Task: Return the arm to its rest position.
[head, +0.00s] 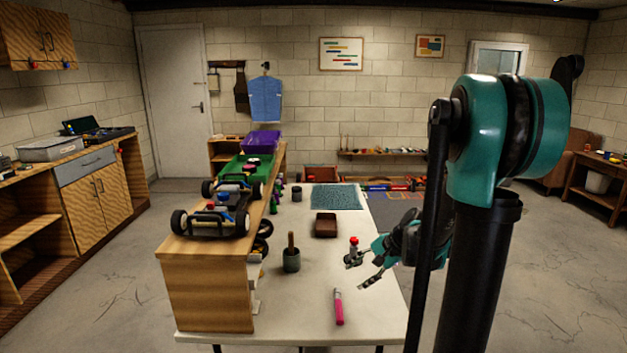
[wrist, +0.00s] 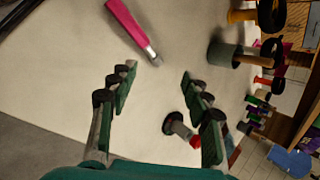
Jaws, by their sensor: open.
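My arm (head: 480,230) rises in the right foreground of the head view and bends down to my gripper (head: 358,273), which is over the right side of the white table (head: 305,325). In the wrist view my gripper (wrist: 158,75) has its two fingers spread apart with nothing held between the tips. A small red-topped grey piece (head: 353,246) is close behind the fingers in the head view. In the wrist view this red-topped piece (wrist: 180,127) shows just inside the right finger; I cannot tell if they touch.
A pink-handled tool (head: 338,307) lies near the table's front. A grey pot (head: 291,262) with a wooden handle, a brown block (head: 326,225) and a teal mat (head: 335,197) are on the table. A wooden shelf (head: 208,290) at left carries toy cars (head: 212,221).

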